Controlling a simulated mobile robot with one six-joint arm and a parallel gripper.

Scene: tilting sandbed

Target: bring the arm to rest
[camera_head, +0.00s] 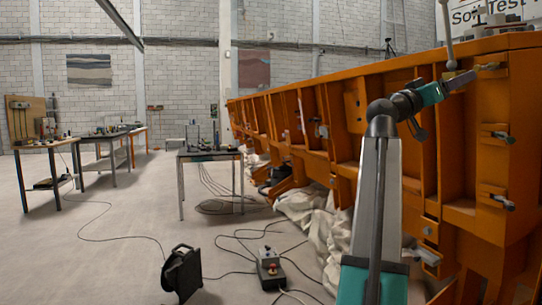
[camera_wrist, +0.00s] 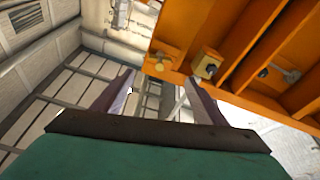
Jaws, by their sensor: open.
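My arm rises at the right of the head view, with its grey link and teal parts in front of the orange sandbed (camera_head: 408,75). My gripper (camera_head: 462,81) is at the end of the arm, near the upper edge of the sandbed's side. In the wrist view my gripper (camera_wrist: 160,84) is open, with its two fingers apart and nothing between them. The sandbed's orange ribs (camera_wrist: 245,50) fill the upper right of the wrist view. I cannot tell the exact gap between the gripper and the sandbed.
A metal lever (camera_head: 449,35) stands by the sandbed's top edge near my gripper. A cable reel (camera_head: 182,273) and a control box (camera_head: 269,268) lie on the floor among loose cables. A small table (camera_head: 210,155) stands farther back. The floor at left is mostly clear.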

